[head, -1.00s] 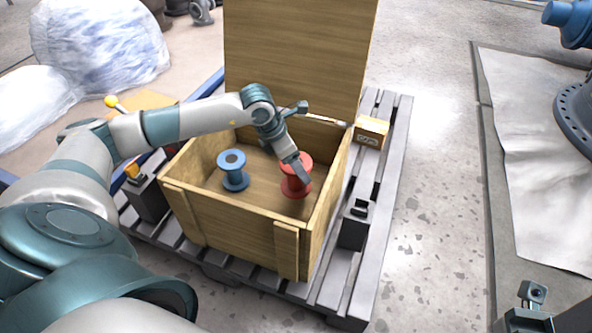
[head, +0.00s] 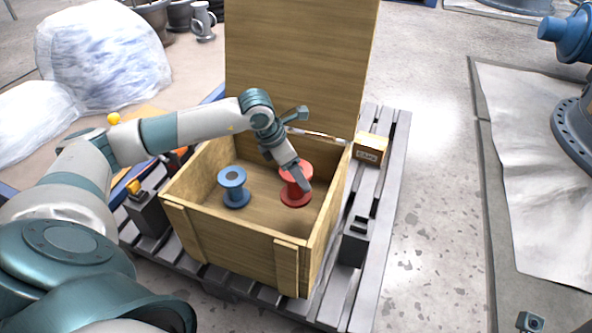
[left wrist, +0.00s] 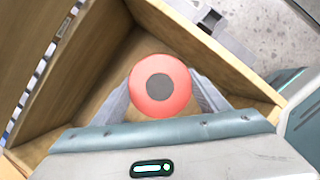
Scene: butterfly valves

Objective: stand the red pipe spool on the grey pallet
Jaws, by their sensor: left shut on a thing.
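The red pipe spool (head: 289,193) is upright inside the open wooden crate (head: 232,235), at its right side. My left gripper (head: 299,183) reaches down into the crate and is shut on the spool. In the left wrist view the spool's round red end (left wrist: 160,63) with its dark bore lies between the two grey fingers (left wrist: 160,100). Whether the spool's base touches the crate floor is hard to tell. The grey pallet (head: 388,200) lies under the crate, with bare slats to the right. My right gripper's fingers are not shown.
A blue spool (head: 233,188) stands in the crate, left of the red one. The raised lid (head: 300,65) stands at the back. A small cardboard box (head: 369,149) and a dark block (head: 354,242) sit on the pallet's right part, with bare slats between them.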

